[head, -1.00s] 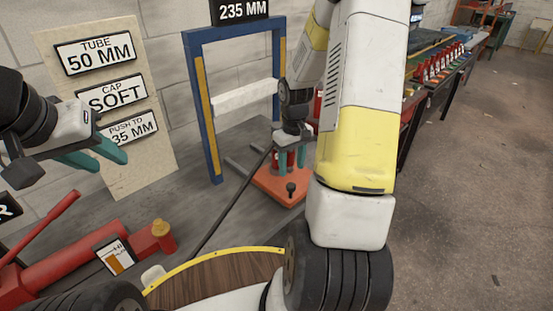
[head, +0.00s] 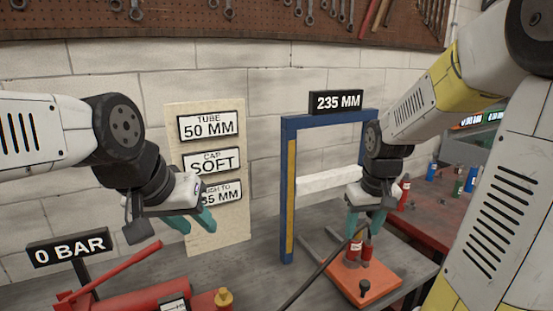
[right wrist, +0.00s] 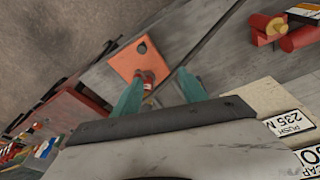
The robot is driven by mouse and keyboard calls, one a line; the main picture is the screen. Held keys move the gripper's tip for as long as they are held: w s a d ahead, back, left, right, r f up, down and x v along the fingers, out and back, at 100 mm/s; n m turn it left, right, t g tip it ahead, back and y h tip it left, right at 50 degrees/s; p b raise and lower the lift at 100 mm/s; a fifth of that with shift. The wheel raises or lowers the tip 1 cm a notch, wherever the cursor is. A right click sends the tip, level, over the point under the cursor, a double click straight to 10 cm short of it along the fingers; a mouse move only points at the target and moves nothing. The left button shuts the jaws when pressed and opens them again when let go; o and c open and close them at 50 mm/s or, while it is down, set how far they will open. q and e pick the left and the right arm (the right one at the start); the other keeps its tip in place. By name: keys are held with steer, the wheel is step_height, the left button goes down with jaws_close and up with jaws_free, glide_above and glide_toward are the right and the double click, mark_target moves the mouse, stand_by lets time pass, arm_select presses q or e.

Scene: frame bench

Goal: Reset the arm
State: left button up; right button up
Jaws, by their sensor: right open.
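My right gripper (head: 364,222) is open above the orange base plate (head: 375,286), in front of the blue press frame (head: 289,200). Small red cylinders (head: 367,250) stand on the plate just below its fingers. In the right wrist view, the open teal fingers (right wrist: 160,88) are apart, with a red cylinder (right wrist: 148,77) seen in the gap beyond them; I cannot tell whether they touch it. My left gripper (head: 190,222) is open and empty, in front of the sign board (head: 232,228) and above the red hand pump (head: 150,297).
A "0 BAR" sign (head: 68,250) stands at the left. A red side table (head: 430,216) with small bottles is at the right. Wrenches (head: 300,12) hang on the wall pegboard.

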steer(key=s+a+r+t+y, duration=0.1)
steer(key=s+a+r, duration=0.2)
steer(key=s+r, duration=0.2)
steer(key=s+a+r+m+t+y, duration=0.1)
steer(key=s+a+r+t, duration=0.1)
steer(key=s+a+r, duration=0.2)
steer(key=s+r, duration=0.1)
steer(key=s, duration=0.2)
steer(key=shift+s+a+t, duration=0.15)
steer(key=shift+s+t, duration=0.05)
steer(key=shift+t, duration=0.1)
steer(key=shift+r, duration=0.1)
stand_by(0.3)
